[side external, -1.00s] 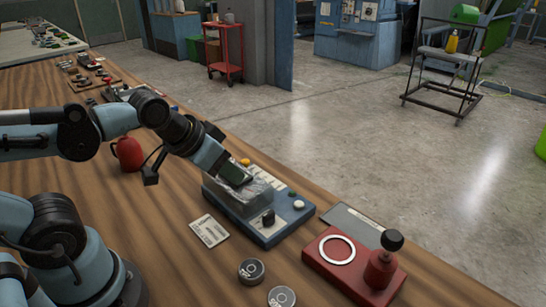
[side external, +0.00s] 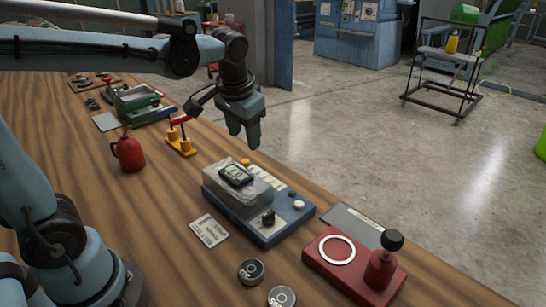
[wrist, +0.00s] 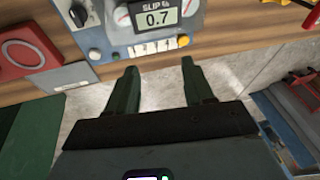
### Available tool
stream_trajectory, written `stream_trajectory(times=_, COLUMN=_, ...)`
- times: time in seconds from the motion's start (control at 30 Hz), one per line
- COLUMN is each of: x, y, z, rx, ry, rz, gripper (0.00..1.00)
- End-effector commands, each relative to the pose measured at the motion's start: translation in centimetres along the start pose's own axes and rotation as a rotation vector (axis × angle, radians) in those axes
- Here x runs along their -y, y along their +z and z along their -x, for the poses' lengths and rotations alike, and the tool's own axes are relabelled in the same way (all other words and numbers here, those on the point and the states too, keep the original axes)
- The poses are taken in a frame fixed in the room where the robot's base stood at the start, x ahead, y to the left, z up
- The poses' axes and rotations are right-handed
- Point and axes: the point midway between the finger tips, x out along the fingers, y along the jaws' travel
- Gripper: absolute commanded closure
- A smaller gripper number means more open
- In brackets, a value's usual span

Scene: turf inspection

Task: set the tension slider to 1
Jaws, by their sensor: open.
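A blue-grey instrument (side external: 262,228) sits on the wooden bench, with a clear raised cover around its display (side external: 236,174). In the wrist view the display (wrist: 156,17) reads "SLIP" and 0.7. The panel (wrist: 115,38) carries a row of white tabs (wrist: 150,47), a yellow button (wrist: 183,41), a white button (wrist: 95,54) and a black knob (wrist: 78,14). I cannot tell which control is the tension slider. My gripper (side external: 243,138) is open and empty, pointing down above and behind the instrument, apart from it. Its fingers show in the wrist view (wrist: 158,72).
A red block with a white ring (side external: 325,262) and black-knobbed post stands right of the instrument. A printed card (side external: 209,231) and two round weights (side external: 251,271) lie in front. A red can (side external: 128,153) and a yellow stand with red handle (side external: 180,140) stand left.

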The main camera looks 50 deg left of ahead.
Motion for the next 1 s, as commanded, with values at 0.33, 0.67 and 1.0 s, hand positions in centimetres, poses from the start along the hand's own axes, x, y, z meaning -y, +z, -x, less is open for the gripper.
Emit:
stream_trajectory(times=0.33, x=1.8, y=-4.8, z=-2.5, rx=0.215, ry=-0.136, rz=0.037, gripper=0.48)
stream_trajectory(times=0.67, x=2.3, y=-5.4, z=-4.0, rx=0.268, ry=-0.171, rz=0.051, gripper=0.48)
stream_trajectory(times=1.0, x=3.1, y=-4.0, z=-8.9, rx=0.265, ry=-0.170, rz=0.051, gripper=0.48)
